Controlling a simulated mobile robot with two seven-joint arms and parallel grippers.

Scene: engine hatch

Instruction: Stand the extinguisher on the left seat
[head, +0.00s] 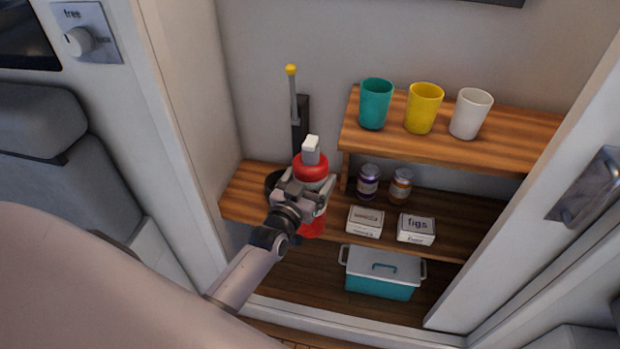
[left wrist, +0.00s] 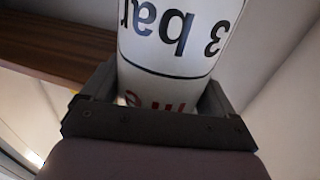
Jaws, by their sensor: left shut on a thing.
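The extinguisher (head: 311,168) is red with a white top and is upright in front of the wooden shelves. My left gripper (head: 308,190) is shut around its body. In the left wrist view the extinguisher's white label (left wrist: 175,45), with "3 bar" on it, fills the space between the jaws (left wrist: 160,100). Its lower end is partly hidden by my gripper, and I cannot tell whether it touches the shelf. A grey seat (head: 70,185) is at the left of the head view, partly covered by my arm. My right gripper is not in view.
A lever with a yellow knob (head: 291,70) stands behind the extinguisher. The upper shelf (head: 520,140) holds three cups. Jars and small boxes (head: 415,228) sit below, above a teal cooler (head: 382,272). A pale door post (head: 170,130) stands between the seat and the shelves.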

